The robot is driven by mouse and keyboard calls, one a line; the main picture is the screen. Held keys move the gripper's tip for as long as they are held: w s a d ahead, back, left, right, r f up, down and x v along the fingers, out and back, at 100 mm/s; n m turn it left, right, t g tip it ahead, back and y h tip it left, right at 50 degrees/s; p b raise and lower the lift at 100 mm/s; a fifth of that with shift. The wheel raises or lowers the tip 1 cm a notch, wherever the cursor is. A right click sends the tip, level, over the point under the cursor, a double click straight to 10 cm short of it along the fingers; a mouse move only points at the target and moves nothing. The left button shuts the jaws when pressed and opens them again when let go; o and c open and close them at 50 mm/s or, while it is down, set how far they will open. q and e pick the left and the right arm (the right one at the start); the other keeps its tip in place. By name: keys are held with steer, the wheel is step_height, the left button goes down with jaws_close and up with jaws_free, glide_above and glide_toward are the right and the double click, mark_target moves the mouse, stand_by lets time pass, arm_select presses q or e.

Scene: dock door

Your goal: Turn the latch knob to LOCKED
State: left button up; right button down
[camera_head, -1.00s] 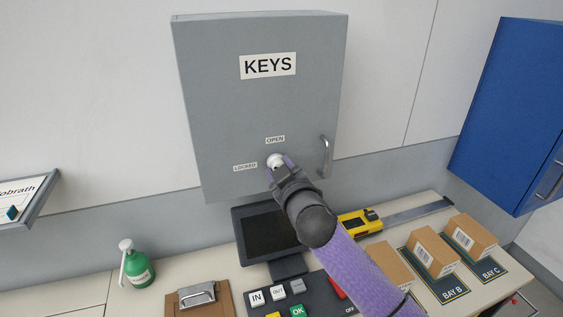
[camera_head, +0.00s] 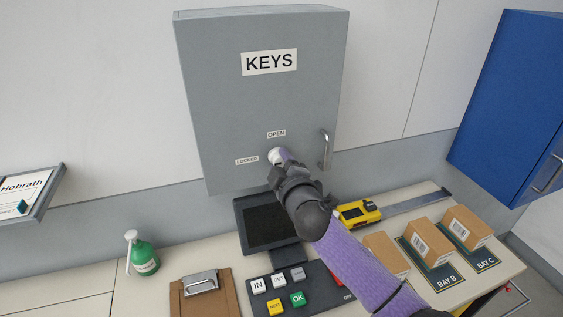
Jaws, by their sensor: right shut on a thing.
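The grey key cabinet (camera_head: 225,110) with a KEYS label hangs on the wall. Its white latch knob (camera_head: 274,156) sits low on the door, with the OPEN label (camera_head: 276,134) above it and the LOCKED label (camera_head: 247,160) to its left. My right gripper (camera_head: 279,156) is shut on the knob, its fingers partly covering it. The way the knob points cannot be made out. My left gripper is not in view.
The door handle (camera_head: 325,150) is right of the knob. Below are a dark screen (camera_head: 266,226), a button panel (camera_head: 317,298), a yellow device (camera_head: 357,212), a clipboard (camera_head: 228,295), a green pump bottle (camera_head: 144,260) and several cartons. A blue cabinet (camera_head: 510,110) hangs at right.

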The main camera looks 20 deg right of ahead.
stand_by(0.4)
steer(key=shift+c, duration=1.3)
jaws_free()
steer(key=shift+w, duration=0.1)
steer(key=s, duration=1)
steer(key=shift+d+r, duration=0.15)
